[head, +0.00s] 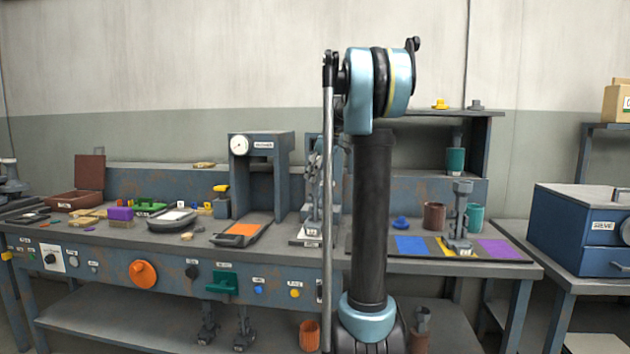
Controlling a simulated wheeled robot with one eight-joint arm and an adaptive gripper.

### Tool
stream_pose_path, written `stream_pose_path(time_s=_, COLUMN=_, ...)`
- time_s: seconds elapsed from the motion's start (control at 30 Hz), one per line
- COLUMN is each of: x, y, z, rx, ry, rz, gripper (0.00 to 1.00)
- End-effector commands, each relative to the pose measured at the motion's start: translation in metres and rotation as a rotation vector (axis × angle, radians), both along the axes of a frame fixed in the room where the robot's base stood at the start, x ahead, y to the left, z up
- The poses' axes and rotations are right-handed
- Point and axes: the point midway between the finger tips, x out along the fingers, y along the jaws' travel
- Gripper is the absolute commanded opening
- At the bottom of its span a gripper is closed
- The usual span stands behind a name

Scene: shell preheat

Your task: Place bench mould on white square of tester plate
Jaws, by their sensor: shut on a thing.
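My arm rises in the middle of the head view and hides much behind it. My gripper (314,192) appears as a narrow grey shape pointing down, just left of the arm and partly behind a thin rod. It is shut on a grey piece, apparently the bench mould (312,229), low over a pale plate. This looks like the tester plate (299,241), with a light patch and a small label. Its white square is mostly covered, and I cannot tell whether the mould touches it.
A dial press (265,180) with an orange plate (240,234) stands close left. At right, a dark mat has blue (410,245) and purple (497,249) patches; a grey stand (460,222) is on its yellow patch.

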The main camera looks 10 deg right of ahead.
Motion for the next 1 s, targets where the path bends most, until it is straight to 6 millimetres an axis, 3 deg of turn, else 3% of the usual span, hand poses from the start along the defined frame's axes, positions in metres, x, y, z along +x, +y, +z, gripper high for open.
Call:
stream_pose_path(time_s=0.1, x=-0.0002, y=0.0000, z=-0.0117, rx=0.000, ry=0.000, rz=0.000, gripper=0.00)
stream_pose_path(time_s=0.43, x=0.0000, y=0.0000, z=-0.0139, rx=0.000, ry=0.000, rz=0.000, gripper=0.00)
stream_pose_path(time_s=0.47, x=0.0001, y=0.0000, z=-0.0142, rx=0.000, ry=0.000, rz=0.000, gripper=0.55)
stream_pose_path(time_s=0.53, x=0.0001, y=0.0000, z=-0.0140, rx=0.000, ry=0.000, rz=0.000, gripper=0.71)
stream_pose_path(time_s=1.0, x=-0.0014, y=-0.0013, z=-0.0078, rx=0.000, ry=0.000, rz=0.000, gripper=0.71)
